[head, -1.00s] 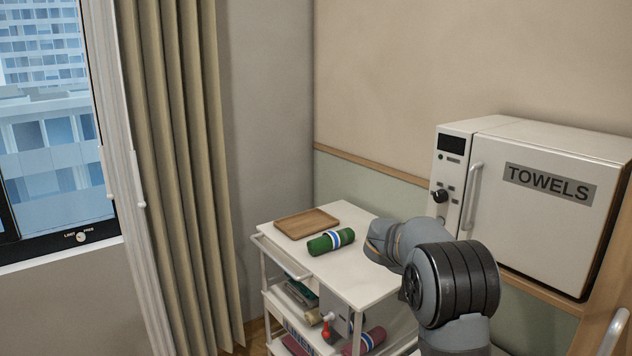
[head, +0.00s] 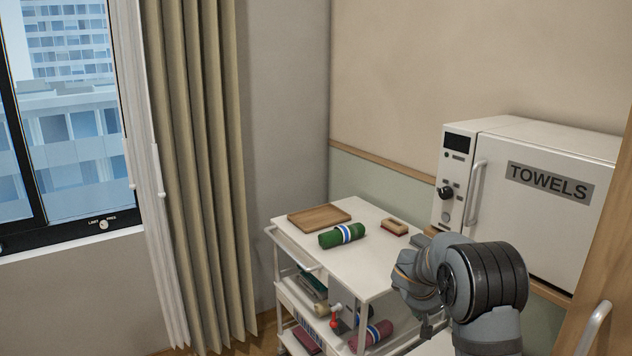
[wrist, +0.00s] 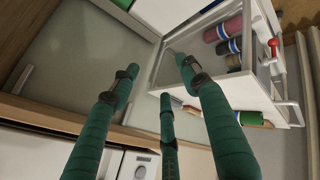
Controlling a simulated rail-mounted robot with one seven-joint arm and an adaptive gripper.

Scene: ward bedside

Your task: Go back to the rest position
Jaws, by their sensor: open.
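My arm (head: 480,285) is at the lower right in the head view, in front of the towel cabinet and beside the trolley's right end. My gripper's fingers cannot be made out there. In the wrist view my gripper (wrist: 158,76) shows green-wrapped fingers spread apart, with nothing between them. It is open and empty. The white trolley (head: 350,268) stands left of my arm. On its top are a wooden tray (head: 319,217), a green rolled towel with a blue and white band (head: 342,236), and a small wooden brush (head: 395,227).
The white cabinet marked TOWELS (head: 548,205) has its door shut, right of the trolley. The trolley's lower shelf holds a red rolled towel (head: 372,333) and other items. A curtain (head: 195,170) and a window (head: 70,130) are at the left. The floor before the trolley is mostly out of view.

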